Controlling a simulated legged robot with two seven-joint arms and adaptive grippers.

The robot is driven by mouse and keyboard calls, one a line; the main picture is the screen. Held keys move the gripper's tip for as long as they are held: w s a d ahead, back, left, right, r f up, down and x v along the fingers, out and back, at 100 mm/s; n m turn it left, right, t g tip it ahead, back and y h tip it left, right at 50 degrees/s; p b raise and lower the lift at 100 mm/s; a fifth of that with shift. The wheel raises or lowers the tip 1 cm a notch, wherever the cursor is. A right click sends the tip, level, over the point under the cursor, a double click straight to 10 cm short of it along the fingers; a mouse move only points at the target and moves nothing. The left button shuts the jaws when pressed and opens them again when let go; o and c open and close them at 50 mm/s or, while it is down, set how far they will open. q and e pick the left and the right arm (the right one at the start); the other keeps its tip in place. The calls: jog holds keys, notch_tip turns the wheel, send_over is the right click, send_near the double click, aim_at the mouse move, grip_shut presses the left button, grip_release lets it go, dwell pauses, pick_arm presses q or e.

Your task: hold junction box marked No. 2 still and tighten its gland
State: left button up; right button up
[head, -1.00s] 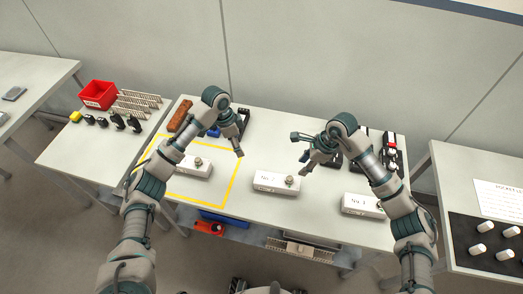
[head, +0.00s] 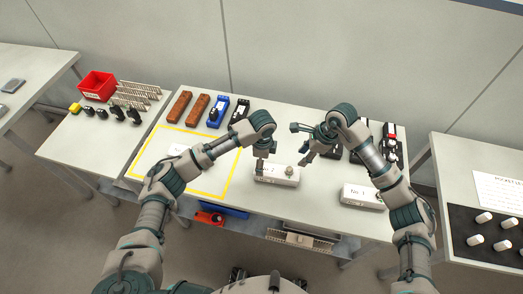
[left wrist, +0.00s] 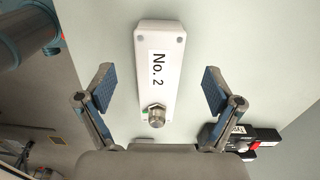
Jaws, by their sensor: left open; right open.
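The white junction box marked No. 2 (head: 277,178) lies on the middle table near its front edge. Its metal gland (head: 291,170) stands at its right end. My left gripper (head: 263,165) is at the left part of the box. In the left wrist view, my left gripper (left wrist: 158,88) is open, with one finger on each side of the No. 2 box (left wrist: 160,65) and clear gaps between. The gland (left wrist: 156,116) shows there at the end nearest the palm. My right gripper (head: 300,143) is open and empty, behind and above the gland, apart from it.
A white box marked No. 1 (head: 361,196) lies to the right. Another white box (head: 177,150) lies within the yellow outline (head: 200,194), partly hidden by my left arm. Brown blocks (head: 197,107) and blue and black items stand at the back. A red bin (head: 97,86) is on the left table.

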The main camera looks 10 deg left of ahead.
aim_at(273, 173)
pick_arm(q)
notch_tip(273, 173, down, 5)
jog(key=shift+d+r, duration=0.1)
jog(key=shift+r, duration=0.1)
jog(key=shift+f, duration=0.55)
jog(key=shift+a+f, duration=0.15)
jog(key=shift+a, duration=0.05)
jog(key=shift+d, duration=0.1)
jog(key=c, duration=1.4)
jog(key=shift+c, duration=0.2)
